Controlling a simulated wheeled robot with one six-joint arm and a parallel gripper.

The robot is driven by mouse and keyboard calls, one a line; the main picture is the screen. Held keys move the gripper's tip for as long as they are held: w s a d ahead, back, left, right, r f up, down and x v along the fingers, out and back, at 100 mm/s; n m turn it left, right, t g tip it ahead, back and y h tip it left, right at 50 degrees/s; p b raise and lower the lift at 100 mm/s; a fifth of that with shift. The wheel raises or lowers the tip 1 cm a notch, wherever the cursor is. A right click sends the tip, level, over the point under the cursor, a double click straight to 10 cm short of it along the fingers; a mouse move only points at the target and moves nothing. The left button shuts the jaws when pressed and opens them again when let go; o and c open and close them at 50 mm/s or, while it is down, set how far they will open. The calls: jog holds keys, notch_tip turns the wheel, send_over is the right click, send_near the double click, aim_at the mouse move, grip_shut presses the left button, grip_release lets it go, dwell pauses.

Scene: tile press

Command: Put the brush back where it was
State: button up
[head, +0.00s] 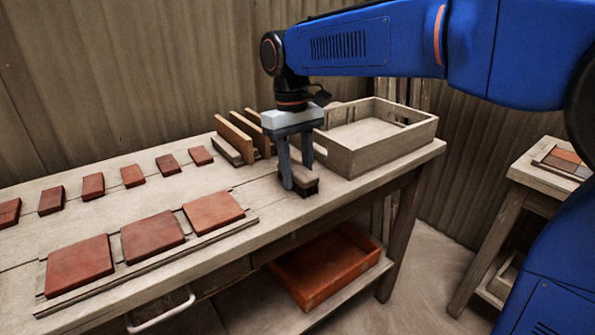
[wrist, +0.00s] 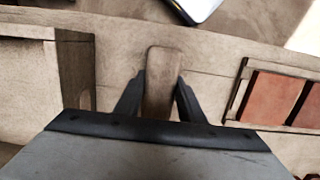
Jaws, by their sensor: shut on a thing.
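The brush (head: 304,179) has a brown wooden back and dark bristles. My gripper (head: 300,180) is shut on it, with one finger on each side. In the head view the brush is at the tabletop, near the front edge and in front of the wooden tray; I cannot tell whether its bristles touch the table. In the wrist view the brush's wooden back (wrist: 160,85) shows between the two dark fingers (wrist: 158,98), and its bristles are hidden.
A wooden tray (head: 424,130) stands just behind and right of my gripper. Upright boards in a rack (head: 236,137) stand behind left. Large tiles (head: 152,236) lie on a board at the left front, small tiles (head: 133,176) behind. An orange bin (head: 322,268) sits on the lower shelf.

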aim_at(294, 165)
jog(key=o, duration=1.3)
jog(key=shift+f, duration=0.1)
notch_tip(294, 165, up, 12)
jog(key=w, duration=0.1)
jog(key=shift+a, duration=0.4)
